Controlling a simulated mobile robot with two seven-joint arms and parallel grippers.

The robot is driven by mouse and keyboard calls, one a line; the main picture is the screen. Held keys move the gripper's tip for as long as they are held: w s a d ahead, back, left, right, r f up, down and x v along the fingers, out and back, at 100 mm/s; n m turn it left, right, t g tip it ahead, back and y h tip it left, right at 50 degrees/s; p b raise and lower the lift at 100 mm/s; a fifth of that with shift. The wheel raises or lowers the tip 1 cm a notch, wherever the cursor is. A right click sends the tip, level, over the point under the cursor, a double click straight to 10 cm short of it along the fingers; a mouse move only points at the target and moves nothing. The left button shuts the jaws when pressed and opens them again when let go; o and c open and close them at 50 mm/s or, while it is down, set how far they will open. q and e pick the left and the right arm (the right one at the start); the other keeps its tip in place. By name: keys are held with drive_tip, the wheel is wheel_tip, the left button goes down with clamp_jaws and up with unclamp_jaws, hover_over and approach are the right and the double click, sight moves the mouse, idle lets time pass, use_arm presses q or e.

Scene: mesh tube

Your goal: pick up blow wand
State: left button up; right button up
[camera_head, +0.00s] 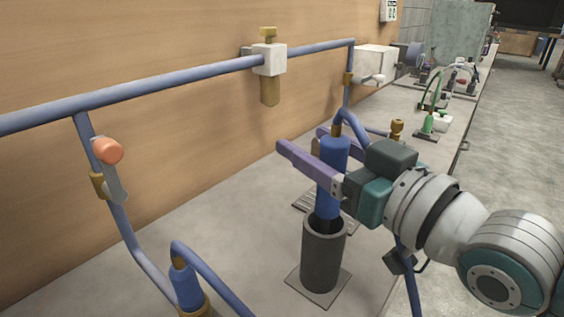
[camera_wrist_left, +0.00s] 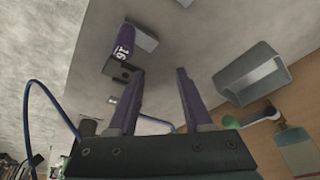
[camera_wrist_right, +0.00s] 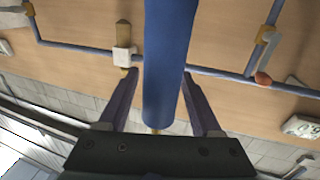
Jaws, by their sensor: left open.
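The blow wand (camera_head: 335,153) is a blue cylinder with a brass fitting and blue hose at its top. It stands upright with its lower end in a dark grey tube holder (camera_head: 322,262). My right gripper (camera_head: 300,140) is level with its upper body, one purple finger on each side of it. In the right wrist view the blue wand (camera_wrist_right: 166,65) runs between the fingers, which look open around it with a narrow gap at the left finger. My left gripper (camera_wrist_left: 160,72) is open and empty; it is outside the head view.
A second blue cylinder (camera_head: 186,287) with a hose stands at the bottom left. Blue pipe (camera_head: 180,78) with a valve (camera_head: 269,60) runs along the wooden wall. A green-hosed tool (camera_head: 430,122) stands farther down the bench. The left wrist view shows a grey bin (camera_wrist_left: 250,75).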

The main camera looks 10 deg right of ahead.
clamp_jaws()
idle(0.3)
idle(0.8)
